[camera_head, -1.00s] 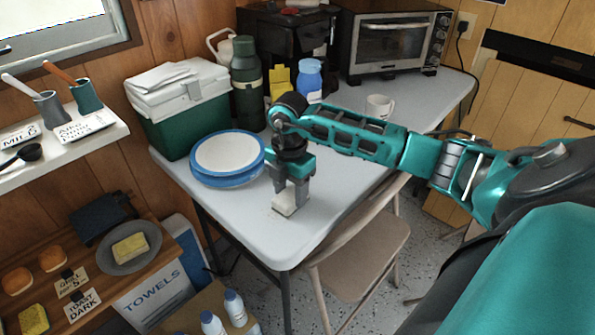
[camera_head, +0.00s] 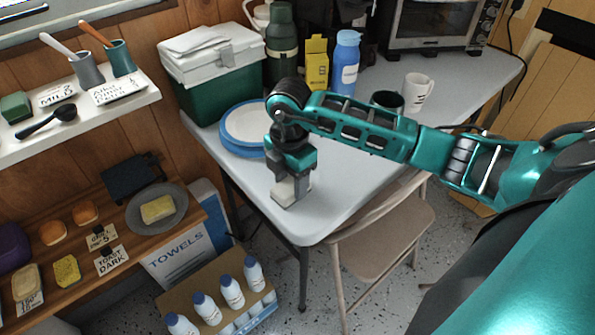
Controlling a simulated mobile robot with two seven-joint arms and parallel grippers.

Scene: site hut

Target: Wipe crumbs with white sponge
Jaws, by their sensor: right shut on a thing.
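A white sponge (camera_head: 285,193) is on the grey-white table (camera_head: 345,190), near its front left edge. My right gripper (camera_head: 290,182) points down and is shut on the sponge, which appears to touch the table top. No crumbs can be made out on the table; any under the sponge or behind my arm are hidden. My left gripper is not in view.
Blue-rimmed plates (camera_head: 240,130) stand just behind my gripper, beside a green cooler (camera_head: 205,95). A green flask (camera_head: 281,45), a blue bottle (camera_head: 346,62), a dark mug (camera_head: 387,101) and a white mug (camera_head: 416,92) stand farther back. A folding chair (camera_head: 385,235) is at the front.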

